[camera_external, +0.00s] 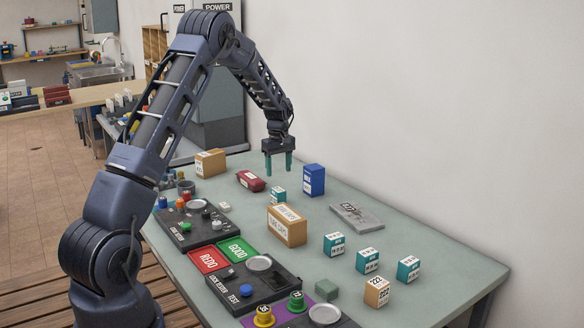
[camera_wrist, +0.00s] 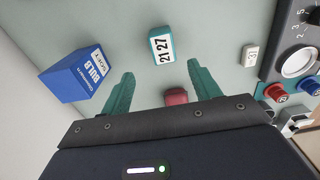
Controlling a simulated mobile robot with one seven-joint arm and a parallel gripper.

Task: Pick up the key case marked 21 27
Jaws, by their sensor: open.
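The key case marked 21 27 (camera_wrist: 162,45) is a small teal box with a white label face. In the wrist view it lies just beyond the fingertips, roughly centred between them. In the external view a small teal and white case (camera_external: 279,194) stands on the table just below the fingers; its print is too small to read there. My gripper (camera_external: 278,174) is open, pointing down above the table with nothing between its teal fingers. Both fingers of my gripper (camera_wrist: 161,72) also show in the wrist view, apart from the case.
A blue bulb box (camera_external: 313,180) stands close on the right, a dark red case (camera_external: 250,181) close on the left. A tan box (camera_external: 287,226) is in front. A grey plate (camera_external: 357,217) and other teal cases (camera_external: 334,244) lie farther right. The wall borders the table's right side.

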